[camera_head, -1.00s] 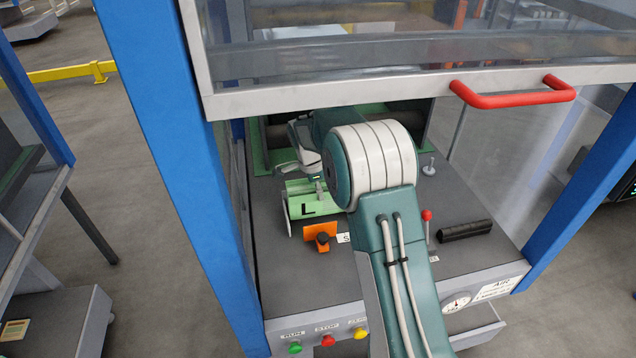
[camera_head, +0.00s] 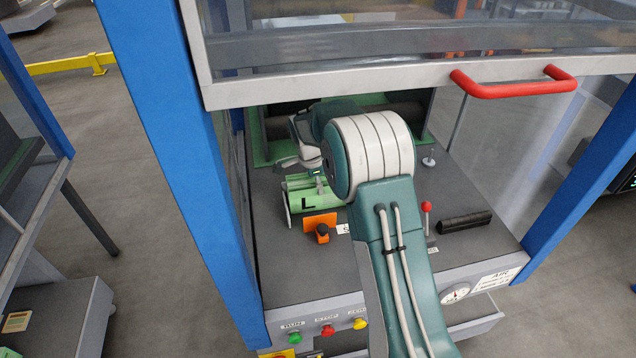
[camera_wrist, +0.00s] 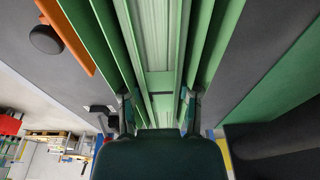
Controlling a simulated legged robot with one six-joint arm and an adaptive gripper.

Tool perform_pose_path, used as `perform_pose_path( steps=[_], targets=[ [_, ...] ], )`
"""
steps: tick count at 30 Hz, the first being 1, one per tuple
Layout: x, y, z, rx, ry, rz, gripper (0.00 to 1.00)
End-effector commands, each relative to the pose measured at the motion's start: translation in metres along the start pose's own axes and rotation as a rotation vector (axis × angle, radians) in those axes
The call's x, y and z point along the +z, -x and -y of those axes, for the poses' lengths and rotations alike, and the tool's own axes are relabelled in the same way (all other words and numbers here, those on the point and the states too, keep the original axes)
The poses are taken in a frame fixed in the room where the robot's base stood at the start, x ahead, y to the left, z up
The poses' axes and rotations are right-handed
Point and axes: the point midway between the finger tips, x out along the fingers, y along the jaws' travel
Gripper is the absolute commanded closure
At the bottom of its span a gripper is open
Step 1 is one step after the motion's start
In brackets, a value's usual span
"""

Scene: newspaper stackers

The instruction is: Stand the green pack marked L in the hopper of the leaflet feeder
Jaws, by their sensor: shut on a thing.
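The green pack marked L (camera_head: 319,200) is low on the machine's dark deck, its lettered side facing my body camera. My gripper (camera_head: 317,179) reaches down to its top from behind. In the wrist view the fingers of my gripper (camera_wrist: 159,108) stand on either side of a pale green ribbed strip (camera_wrist: 155,40), shut on the pack. Darker green upright plates (camera_wrist: 218,45) run along both sides of this strip. They look like the hopper's walls, but I cannot tell whether the pack's lower edge rests on anything.
An orange plate (camera_head: 318,222) with a black knob stands just in front of the pack. A red-topped lever (camera_head: 426,206) and a black roller (camera_head: 465,222) are to the right. A raised clear guard with a red handle (camera_head: 513,88) hangs above, and a blue post (camera_head: 190,200) is at left.

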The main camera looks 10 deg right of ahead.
Motion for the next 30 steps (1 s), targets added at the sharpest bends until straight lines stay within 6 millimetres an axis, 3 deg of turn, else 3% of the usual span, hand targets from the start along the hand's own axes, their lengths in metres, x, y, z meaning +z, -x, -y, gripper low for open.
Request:
perform_pose_path(
  steps=[4,5,7,20,30],
  targets=[
    [0.000,-0.002,0.000,-0.001,0.000,0.000,1.00],
    [0.000,-0.002,0.000,-0.001,0.000,0.000,0.49],
    [0.000,-0.002,0.000,-0.001,0.000,0.000,0.18],
    [0.001,-0.001,0.000,0.000,0.000,0.000,0.18],
    [0.002,0.051,0.001,-0.002,0.001,-0.001,0.18]
  ],
)
